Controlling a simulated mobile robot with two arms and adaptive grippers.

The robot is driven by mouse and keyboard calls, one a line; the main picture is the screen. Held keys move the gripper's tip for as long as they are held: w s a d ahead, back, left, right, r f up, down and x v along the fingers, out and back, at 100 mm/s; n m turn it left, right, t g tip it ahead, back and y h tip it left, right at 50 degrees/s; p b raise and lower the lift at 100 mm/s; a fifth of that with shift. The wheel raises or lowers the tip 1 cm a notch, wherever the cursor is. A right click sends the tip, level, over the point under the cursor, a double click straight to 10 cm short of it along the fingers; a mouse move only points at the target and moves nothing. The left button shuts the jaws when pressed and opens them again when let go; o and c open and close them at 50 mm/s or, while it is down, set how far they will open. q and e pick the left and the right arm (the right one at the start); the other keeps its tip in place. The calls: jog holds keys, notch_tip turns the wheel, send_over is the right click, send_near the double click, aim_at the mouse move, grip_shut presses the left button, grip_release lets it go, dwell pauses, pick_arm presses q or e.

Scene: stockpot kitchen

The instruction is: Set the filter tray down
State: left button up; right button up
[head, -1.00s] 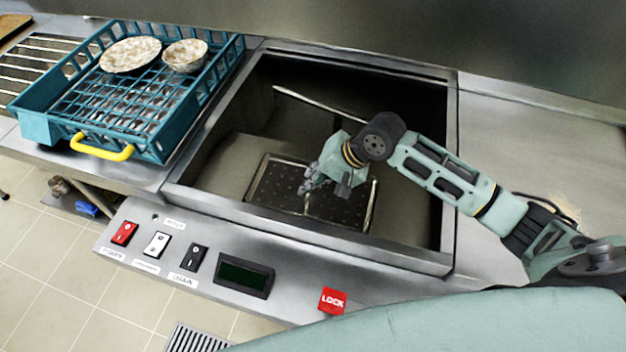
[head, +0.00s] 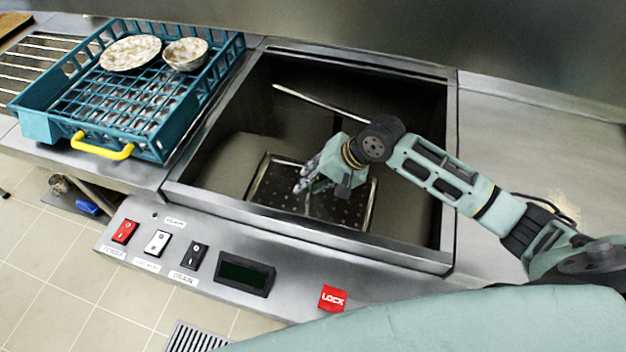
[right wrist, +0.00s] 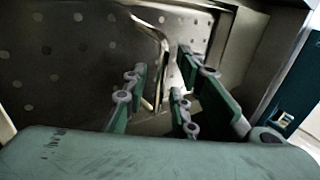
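The filter tray (head: 340,208) is a dark perforated tray with metal rails at its sides. It lies low in the open sink basin (head: 225,165). My right gripper (head: 303,180) is over the tray, its fingers pointing left. In the right wrist view its fingers (right wrist: 160,78) stand apart with nothing clearly held. A bent metal rail (right wrist: 162,60) shows beyond and between them, and I see no clear contact. The perforated surface (right wrist: 60,65) fills the left of that view. The gripper and arm hide part of the tray. My left gripper is not in view.
A blue rack (head: 145,120) with a plate (head: 130,53), a bowl (head: 186,54) and a yellow handle (head: 102,148) stands left of the basin. A thin rod (head: 318,102) slants across the basin. Switches and a red lock label (head: 332,299) are on the front panel. The right counter is clear.

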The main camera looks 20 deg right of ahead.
jog(key=v, duration=1.2)
jog(key=shift+r, duration=0.1)
